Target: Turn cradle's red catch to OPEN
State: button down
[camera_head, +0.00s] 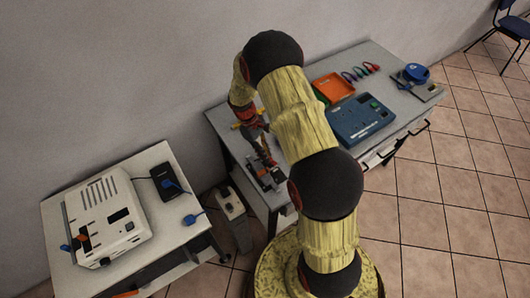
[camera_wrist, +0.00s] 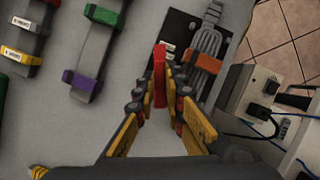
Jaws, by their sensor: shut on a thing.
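In the head view the cradle (camera_head: 278,181) lies at the bench's near left corner. Its red catch (camera_wrist: 159,62) stands up as a narrow bar. My gripper (camera_wrist: 163,88) has its yellow fingers on both sides of the catch and is shut on it. In the head view my gripper (camera_head: 266,156) is above the cradle. I cannot read any OPEN mark; small white labels beside the catch are partly hidden.
Bars with coloured tags (camera_wrist: 92,50) lie left of the cradle. The bench (camera_head: 400,110) also holds a blue device (camera_head: 360,118) and an orange tray (camera_head: 333,87). A beige machine (camera_head: 106,215) stands on another table.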

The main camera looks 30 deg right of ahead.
jog(key=shift+w+d+r+m+y+p, duration=0.15)
jog(key=shift+m+y, duration=0.3)
jog(key=shift+m, duration=0.7)
jog(key=shift+d+f+m+y+p, duration=0.1)
jog(key=shift+m+y+p, duration=0.25)
jog(key=shift+m, duration=0.8)
jog(key=c, duration=2.2)
grip_release()
jog(key=shift+o, duration=0.2)
jog(key=v, duration=1.2)
jog(key=shift+d, duration=0.15)
jog(key=shift+w, duration=0.1)
